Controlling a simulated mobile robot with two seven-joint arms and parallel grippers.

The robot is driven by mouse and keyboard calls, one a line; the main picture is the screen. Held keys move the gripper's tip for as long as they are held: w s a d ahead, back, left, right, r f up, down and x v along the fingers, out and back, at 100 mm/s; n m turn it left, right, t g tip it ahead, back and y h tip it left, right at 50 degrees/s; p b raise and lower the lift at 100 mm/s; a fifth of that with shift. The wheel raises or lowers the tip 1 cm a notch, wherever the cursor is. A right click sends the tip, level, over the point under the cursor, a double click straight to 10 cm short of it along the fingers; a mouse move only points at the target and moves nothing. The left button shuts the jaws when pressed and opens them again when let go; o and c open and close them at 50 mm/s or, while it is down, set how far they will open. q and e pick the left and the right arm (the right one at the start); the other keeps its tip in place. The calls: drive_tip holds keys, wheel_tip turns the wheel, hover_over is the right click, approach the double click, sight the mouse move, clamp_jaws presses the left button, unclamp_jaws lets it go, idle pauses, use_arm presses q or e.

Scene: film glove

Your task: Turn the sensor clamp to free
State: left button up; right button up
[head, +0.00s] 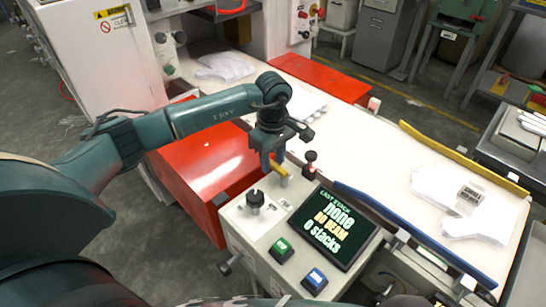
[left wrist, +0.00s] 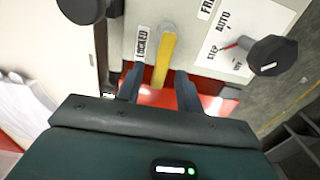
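The sensor clamp is a yellow lever (head: 279,170) at the back of the control box. In the left wrist view the yellow lever (left wrist: 165,58) runs from a grey pivot at the top down towards my fingers. A LOCKED label (left wrist: 141,44) is beside the lever on its left; a partly cut-off label starting FR (left wrist: 206,8) is at the upper right. My left gripper (head: 271,166) is over the lever. In the left wrist view the left gripper's fingers (left wrist: 159,88) stand apart on both sides of the lever's end, with gaps visible. My right gripper is not in view.
A black STEP/AUTO knob (left wrist: 272,55) stands right of the lever. The box also has a green button (head: 280,250), a blue button (head: 315,281) and a screen (head: 333,228) reading "none, NO BEAM, 0 stacks". A white belt (head: 385,155) with gloves (head: 460,205) lies behind.

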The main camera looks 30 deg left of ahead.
use_arm(q)
clamp_jaws()
idle(0.3)
drive_tip(key=shift+s+n, duration=0.1)
drive_tip(key=shift+n, duration=0.2)
drive_tip(key=n, duration=0.1)
drive_tip(key=s+n, duration=0.1)
drive_tip(key=shift+a+n, duration=0.15)
drive_tip(key=shift+n, duration=0.25)
drive_tip(key=n, duration=0.1)
drive_tip(key=s+n, duration=0.1)
drive_tip(key=n, duration=0.1)
drive_tip(key=shift+s+n, duration=0.15)
drive_tip(key=shift+n, duration=0.15)
drive_tip(key=n, duration=0.2)
drive_tip(key=s+n, duration=0.1)
drive_tip(key=d+n, duration=0.1)
drive_tip(key=n, duration=0.1)
drive_tip(key=shift+s+d+n, duration=0.1)
drive_tip(key=shift+s+n, duration=0.2)
drive_tip(key=n, duration=0.1)
drive_tip(key=d+n, duration=0.1)
drive_tip(key=n, duration=0.1)
drive_tip(key=s+n, duration=0.1)
drive_tip(key=n, duration=0.1)
drive_tip(key=shift+d, duration=0.25)
drive_tip(key=shift+n, duration=0.3)
unclamp_jaws()
drive_tip(key=shift+b, duration=0.3)
